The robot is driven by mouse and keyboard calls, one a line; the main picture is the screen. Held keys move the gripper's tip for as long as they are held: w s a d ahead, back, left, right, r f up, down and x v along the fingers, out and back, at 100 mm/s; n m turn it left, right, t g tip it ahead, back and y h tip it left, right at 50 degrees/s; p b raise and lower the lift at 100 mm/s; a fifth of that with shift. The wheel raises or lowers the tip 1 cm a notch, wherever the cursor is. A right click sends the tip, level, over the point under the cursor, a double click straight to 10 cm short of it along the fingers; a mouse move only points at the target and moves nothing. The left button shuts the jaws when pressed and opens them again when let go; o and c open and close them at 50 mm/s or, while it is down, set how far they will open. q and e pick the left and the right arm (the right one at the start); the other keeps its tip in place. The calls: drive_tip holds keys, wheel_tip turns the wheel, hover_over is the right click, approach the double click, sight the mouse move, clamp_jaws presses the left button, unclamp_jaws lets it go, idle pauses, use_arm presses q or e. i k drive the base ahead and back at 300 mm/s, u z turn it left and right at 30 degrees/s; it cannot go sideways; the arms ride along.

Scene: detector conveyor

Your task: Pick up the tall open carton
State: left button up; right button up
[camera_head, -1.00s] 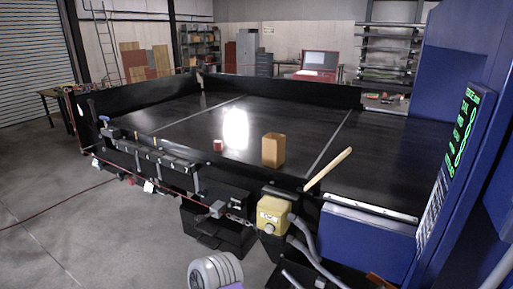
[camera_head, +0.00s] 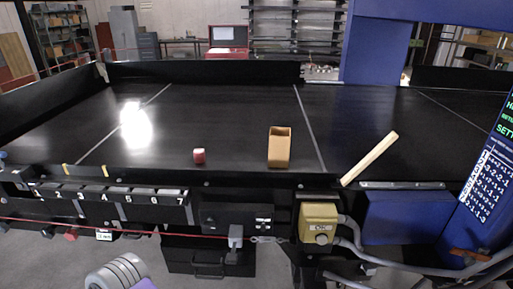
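The tall open carton (camera_head: 279,149) is a brown upright box with an open top. It stands on the black conveyor belt (camera_head: 220,110), near the front edge and a little right of the picture's middle. Nothing touches it. A rounded grey ribbed part (camera_head: 118,273) with a bit of purple, probably mine, shows at the bottom left. Neither of my grippers can be made out in the head view.
A pale wooden bar (camera_head: 370,158) leans over the front edge on the right. A yellow box (camera_head: 319,223) hangs on the front. A blue frame (camera_head: 374,50) and a display panel (camera_head: 490,175) bound the right side.

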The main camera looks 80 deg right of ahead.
sight(280, 138)
drive_tip(key=z, duration=1.55)
